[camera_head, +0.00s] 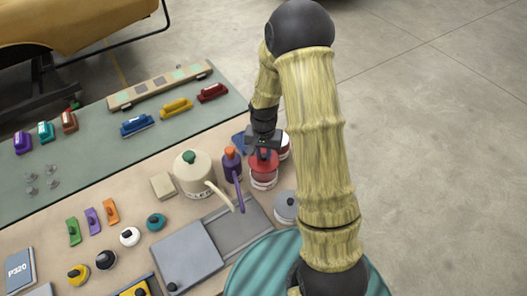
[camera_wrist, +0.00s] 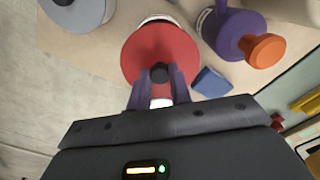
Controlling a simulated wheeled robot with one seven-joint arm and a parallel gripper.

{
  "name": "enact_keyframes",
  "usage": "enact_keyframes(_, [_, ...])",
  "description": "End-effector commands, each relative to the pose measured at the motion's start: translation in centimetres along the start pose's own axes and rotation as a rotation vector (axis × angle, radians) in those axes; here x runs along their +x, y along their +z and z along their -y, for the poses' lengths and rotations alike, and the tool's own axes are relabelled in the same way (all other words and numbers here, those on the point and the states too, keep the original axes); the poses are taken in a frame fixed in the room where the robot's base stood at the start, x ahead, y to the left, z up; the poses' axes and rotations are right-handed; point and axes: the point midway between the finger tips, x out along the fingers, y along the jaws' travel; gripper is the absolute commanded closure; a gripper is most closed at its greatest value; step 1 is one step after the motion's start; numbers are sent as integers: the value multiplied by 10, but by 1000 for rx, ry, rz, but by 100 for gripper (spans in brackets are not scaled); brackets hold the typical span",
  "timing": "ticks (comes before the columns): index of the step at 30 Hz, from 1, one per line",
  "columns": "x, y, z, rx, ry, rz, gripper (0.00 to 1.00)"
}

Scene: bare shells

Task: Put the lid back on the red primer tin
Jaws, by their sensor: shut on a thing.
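My gripper (camera_head: 263,148) is shut on the black knob (camera_wrist: 160,73) of a red lid (camera_wrist: 158,45). Its two purple fingers stand either side of the knob in the wrist view. In the head view the red lid (camera_head: 264,160) is directly over a red tin (camera_head: 263,182) with a white band. The lid looks roughly level and covers the tin's mouth. I cannot tell whether it touches the rim or hangs just above it. In the wrist view a pale curved edge shows beyond the lid.
A purple bottle with an orange cap (camera_head: 231,162) stands close left of the tin. Another red and white container (camera_head: 284,146) is behind it, partly hidden by my arm. A grey tin (camera_head: 285,206) is at front right. A cream pot (camera_head: 192,174) stands farther left.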

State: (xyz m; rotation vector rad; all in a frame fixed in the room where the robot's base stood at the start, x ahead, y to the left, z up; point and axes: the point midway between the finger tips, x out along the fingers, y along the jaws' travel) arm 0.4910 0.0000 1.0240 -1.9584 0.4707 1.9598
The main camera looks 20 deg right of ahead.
Motion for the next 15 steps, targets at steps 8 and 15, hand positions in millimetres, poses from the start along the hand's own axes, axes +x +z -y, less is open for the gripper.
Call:
enact_keyframes(8, [20,0,0,-1,0,1,100])
enact_keyframes(15, [40,0,0,0,0,0,100])
